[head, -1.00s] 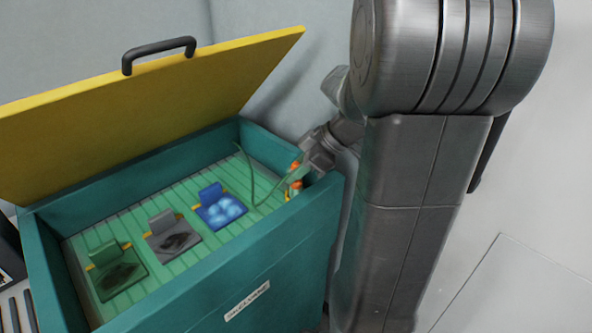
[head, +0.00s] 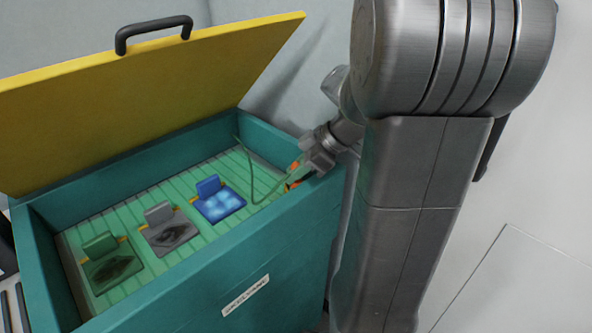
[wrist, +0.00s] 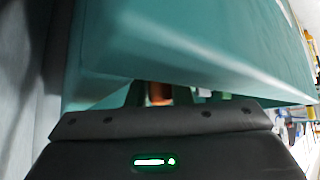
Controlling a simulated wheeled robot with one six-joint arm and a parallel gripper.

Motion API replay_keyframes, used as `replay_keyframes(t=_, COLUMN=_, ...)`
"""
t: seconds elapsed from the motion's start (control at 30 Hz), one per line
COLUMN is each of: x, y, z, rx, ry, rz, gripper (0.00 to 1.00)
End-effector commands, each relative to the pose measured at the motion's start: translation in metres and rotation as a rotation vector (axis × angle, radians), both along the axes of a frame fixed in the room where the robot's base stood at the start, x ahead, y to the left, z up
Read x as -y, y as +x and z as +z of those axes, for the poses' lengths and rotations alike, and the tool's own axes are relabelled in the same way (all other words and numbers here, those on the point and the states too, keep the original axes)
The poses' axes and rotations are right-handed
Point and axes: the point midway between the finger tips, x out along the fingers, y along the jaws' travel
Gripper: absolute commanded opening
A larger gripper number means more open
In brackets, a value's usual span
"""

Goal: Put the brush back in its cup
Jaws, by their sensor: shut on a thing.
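My gripper (head: 299,174) is at the right inner corner of the teal box, low by the rim. It is shut on the brush (head: 293,184), of which only small orange parts show beside the jaws. In the wrist view an orange piece (wrist: 158,93) shows between my dark fingers, just below the teal edge. The brush's far end is hidden. I cannot make out the cup; the jaws and the box wall cover that corner.
The teal box (head: 290,232) has its yellow lid (head: 150,100) raised. On its slatted green floor lie a green, a grey and a blue tagged pad (head: 217,203). A thin green cord or hose (head: 252,180) curves near my gripper. The box's front wall is close to my wrist.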

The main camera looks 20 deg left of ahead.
Motion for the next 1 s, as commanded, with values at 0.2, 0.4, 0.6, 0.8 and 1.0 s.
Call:
replay_keyframes(t=0.2, x=-0.0001, y=0.0001, z=-0.0039, rx=0.000, ry=0.000, rz=0.000, gripper=0.00)
replay_keyframes(t=0.4, x=-0.0001, y=0.0001, z=-0.0068, rx=0.000, ry=0.000, rz=0.000, gripper=0.00)
replay_keyframes(t=0.6, x=0.0000, y=0.0001, z=-0.0078, rx=0.000, ry=0.000, rz=0.000, gripper=0.29)
replay_keyframes(t=0.8, x=0.0001, y=-0.0001, z=-0.0080, rx=0.000, ry=0.000, rz=0.000, gripper=0.45)
replay_keyframes(t=1.0, x=0.0004, y=-0.0001, z=-0.0071, rx=-0.001, ry=-0.001, rz=0.000, gripper=0.45)
